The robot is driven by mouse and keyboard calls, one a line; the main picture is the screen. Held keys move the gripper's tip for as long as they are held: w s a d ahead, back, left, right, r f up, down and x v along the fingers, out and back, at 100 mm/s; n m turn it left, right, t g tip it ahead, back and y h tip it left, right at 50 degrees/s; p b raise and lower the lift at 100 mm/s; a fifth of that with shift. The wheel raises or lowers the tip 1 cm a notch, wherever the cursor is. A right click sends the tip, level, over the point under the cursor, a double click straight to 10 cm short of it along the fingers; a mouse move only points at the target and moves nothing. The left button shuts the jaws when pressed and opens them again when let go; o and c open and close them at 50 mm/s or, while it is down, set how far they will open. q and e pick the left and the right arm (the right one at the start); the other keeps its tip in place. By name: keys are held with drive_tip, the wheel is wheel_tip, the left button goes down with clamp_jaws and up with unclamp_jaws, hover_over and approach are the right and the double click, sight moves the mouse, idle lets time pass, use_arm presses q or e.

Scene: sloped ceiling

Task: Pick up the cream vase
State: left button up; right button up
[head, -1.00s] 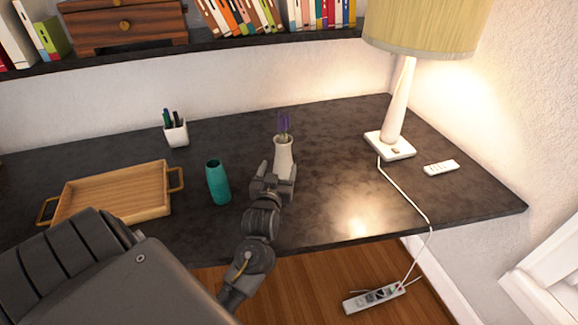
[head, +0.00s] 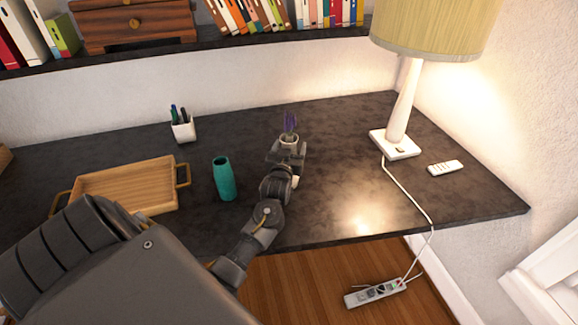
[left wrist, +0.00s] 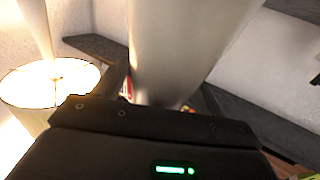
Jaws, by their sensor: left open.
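The cream vase (head: 289,142) stands on the dark desk with purple flowers in it. In the head view only its rim shows above my left gripper (head: 286,155), which hides its body. In the left wrist view the pale vase (left wrist: 185,45) fills the upper middle, close in front of the gripper. My left gripper is open, with its jaws at the vase; I cannot tell whether they touch it. My right gripper is not in view.
A teal vase (head: 224,178) stands left of my left forearm, near a wooden tray (head: 130,187). A white pen cup (head: 183,131) is behind. A lamp (head: 400,115) and a remote (head: 445,168) are on the right. The desk (head: 345,160) is bare right of the gripper.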

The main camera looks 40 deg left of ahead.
use_arm(q)
clamp_jaws()
drive_tip(key=shift+r, duration=0.1)
idle(0.4)
